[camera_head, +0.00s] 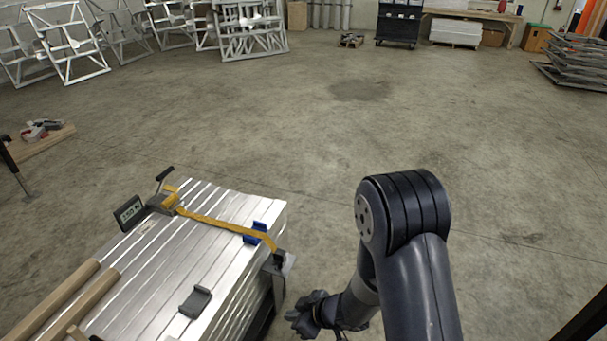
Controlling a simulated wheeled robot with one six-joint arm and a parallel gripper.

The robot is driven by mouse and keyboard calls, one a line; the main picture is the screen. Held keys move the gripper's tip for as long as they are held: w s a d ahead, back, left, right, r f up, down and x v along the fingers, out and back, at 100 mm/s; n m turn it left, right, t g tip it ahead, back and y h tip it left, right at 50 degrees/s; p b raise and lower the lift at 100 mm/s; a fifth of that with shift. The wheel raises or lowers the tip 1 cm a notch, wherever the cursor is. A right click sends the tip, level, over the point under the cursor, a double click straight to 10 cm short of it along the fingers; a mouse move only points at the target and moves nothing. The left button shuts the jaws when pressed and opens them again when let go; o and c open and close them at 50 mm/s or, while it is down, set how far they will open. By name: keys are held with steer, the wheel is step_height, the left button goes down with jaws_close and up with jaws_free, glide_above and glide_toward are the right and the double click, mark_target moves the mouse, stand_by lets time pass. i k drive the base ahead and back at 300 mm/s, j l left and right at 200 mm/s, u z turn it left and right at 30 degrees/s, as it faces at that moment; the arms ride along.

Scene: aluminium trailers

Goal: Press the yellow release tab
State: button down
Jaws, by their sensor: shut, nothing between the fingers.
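A stack of silvery aluminium profiles (150,265) stands at the lower left. A yellow strap (222,226) runs over its top to a blue corner piece (255,233) at the right edge. At the strap's left end sits a dark ratchet with a black handle (164,175). Small yellow parts (171,199) show on the ratchet; which one is the release tab is too small to tell for sure. My gripper (296,314) is dark, shut and empty, low to the right of the stack, well apart from the ratchet.
A small display (129,212) stands beside the ratchet. Wooden bars (62,298) and a grey clip-like piece (195,302) lie on the stack. A dark bracket (280,262) is at its right edge. Open concrete floor (300,140) lies beyond; white frames (68,45) stand far back.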

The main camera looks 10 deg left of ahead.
mark_target(172, 188)
steer(key=i+z, duration=0.25)
steer(key=i, duration=1.45)
steer(key=i+u, duration=0.15)
steer(key=i, duration=0.4)
steer(key=i+u, duration=0.15)
steer(key=i, duration=0.4)
steer(key=i+l+u, duration=0.15)
steer(key=i, duration=0.4)
steer(key=i+j+u, duration=0.15)
steer(key=i+u, duration=0.7)
steer(key=i+l+u, duration=0.1)
steer(key=i+u, duration=0.35)
steer(key=i+l+u, duration=0.2)
steer(key=u, duration=0.2)
steer(key=i+j+u, duration=0.2)
steer(key=i+u, duration=0.25)
steer(key=i+j+u, duration=0.1)
steer(key=i+u, duration=0.2)
steer(key=u, duration=0.15)
steer(key=i+u, duration=0.5)
steer(key=i+j, duration=0.3)
steer(key=i, duration=0.15)
